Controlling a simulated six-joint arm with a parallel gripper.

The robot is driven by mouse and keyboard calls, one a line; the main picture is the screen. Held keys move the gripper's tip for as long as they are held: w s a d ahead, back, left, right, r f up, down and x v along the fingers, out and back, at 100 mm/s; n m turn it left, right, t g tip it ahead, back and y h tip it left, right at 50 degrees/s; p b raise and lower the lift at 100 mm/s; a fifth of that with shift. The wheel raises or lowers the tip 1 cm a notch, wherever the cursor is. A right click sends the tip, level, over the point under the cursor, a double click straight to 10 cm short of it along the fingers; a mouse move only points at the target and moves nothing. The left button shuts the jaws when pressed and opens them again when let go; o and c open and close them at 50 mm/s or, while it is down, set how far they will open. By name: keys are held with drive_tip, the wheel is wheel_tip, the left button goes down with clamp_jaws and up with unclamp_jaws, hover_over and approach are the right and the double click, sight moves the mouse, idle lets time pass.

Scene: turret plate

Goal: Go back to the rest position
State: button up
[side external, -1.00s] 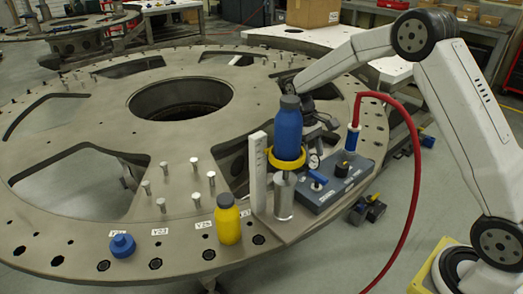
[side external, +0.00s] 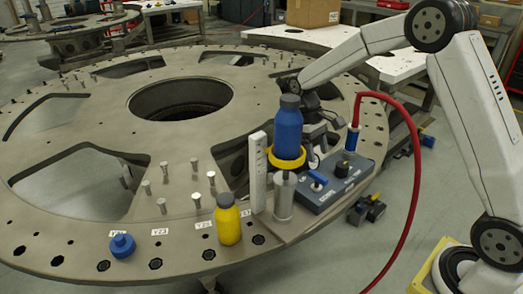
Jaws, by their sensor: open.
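My gripper (side external: 316,122) is at the right of the turret plate (side external: 90,185), just behind and to the right of a blue bottle (side external: 288,128). The bottle partly hides it, so the fingertips are hard to make out. My gripper is open, with nothing seen held in it. The blue bottle stands upright in a yellow ring (side external: 287,162) on the fixture. I cannot tell whether the gripper touches the bottle.
A yellow bottle (side external: 228,220) and a blue cap (side external: 122,245) sit on the plate's front rim. A metal cylinder (side external: 284,197), a pale upright post (side external: 257,172) and a control box (side external: 325,185) with a red hose (side external: 417,185) crowd the fixture. Several pins stand at left.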

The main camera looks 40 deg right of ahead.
drive_tip(key=s+a+t, duration=0.3)
drive_tip(key=s, duration=0.4)
drive_tip(key=s+a+f+t, duration=0.1)
drive_tip(key=s+a+t, duration=0.2)
drive_tip(key=s, duration=0.4)
drive_tip(key=shift+s+a+t, duration=0.25)
drive_tip(key=shift+a+t, duration=0.05)
drive_tip(key=shift+a, duration=0.45)
idle(3.8)
